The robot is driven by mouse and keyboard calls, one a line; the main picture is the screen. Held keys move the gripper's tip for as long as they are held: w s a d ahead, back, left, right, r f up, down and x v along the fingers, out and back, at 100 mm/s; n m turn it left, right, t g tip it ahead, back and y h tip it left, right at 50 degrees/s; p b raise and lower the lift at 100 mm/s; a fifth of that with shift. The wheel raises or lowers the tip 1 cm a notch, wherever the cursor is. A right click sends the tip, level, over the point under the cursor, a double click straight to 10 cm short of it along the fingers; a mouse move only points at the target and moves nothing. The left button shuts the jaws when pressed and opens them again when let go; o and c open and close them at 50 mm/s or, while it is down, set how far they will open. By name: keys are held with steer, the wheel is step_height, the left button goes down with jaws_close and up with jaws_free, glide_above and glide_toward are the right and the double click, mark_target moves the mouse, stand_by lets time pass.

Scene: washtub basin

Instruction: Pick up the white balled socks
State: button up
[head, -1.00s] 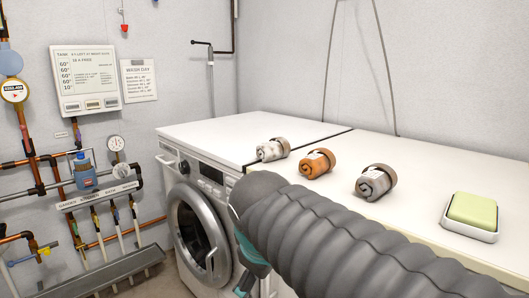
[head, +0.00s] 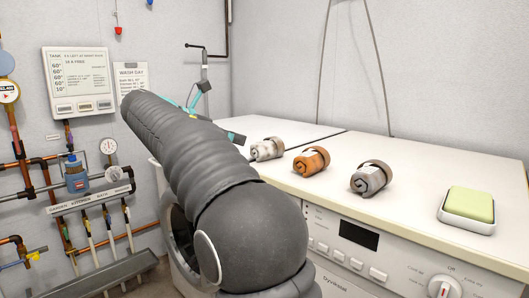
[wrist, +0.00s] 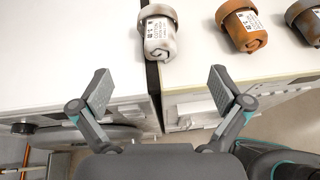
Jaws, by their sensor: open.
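The white balled socks (head: 267,149) are a pale, mottled roll with a grey-beige band, on the white machine tops beside the seam. In the wrist view the white roll (wrist: 160,38) lies at the top centre, its printed label and spiral end facing me. My gripper (wrist: 158,95) is open and empty, its two fingers spread wide. It is on the near side of the roll and apart from it, with the seam between the machines running between the fingers. In the head view my arm hides most of the gripper; only teal and grey parts show behind it.
An orange-brown roll (head: 311,162) and a grey roll (head: 370,179) stand in a row to the right of the white one. A green soap bar (head: 470,203) sits in a white dish farther right. Pipes (head: 60,180) line the left wall. The top behind the rolls is clear.

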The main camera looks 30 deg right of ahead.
mark_target(256, 143)
steer(key=b+x, duration=0.1)
steer(key=x, duration=0.7)
steer(key=shift+w+d, duration=0.15)
steer(key=shift+b+x, duration=0.45)
steer(key=shift+x, duration=2.3)
steer(key=shift+w, duration=0.15)
steer(key=shift+c, duration=0.3)
steer(key=c, duration=1.2)
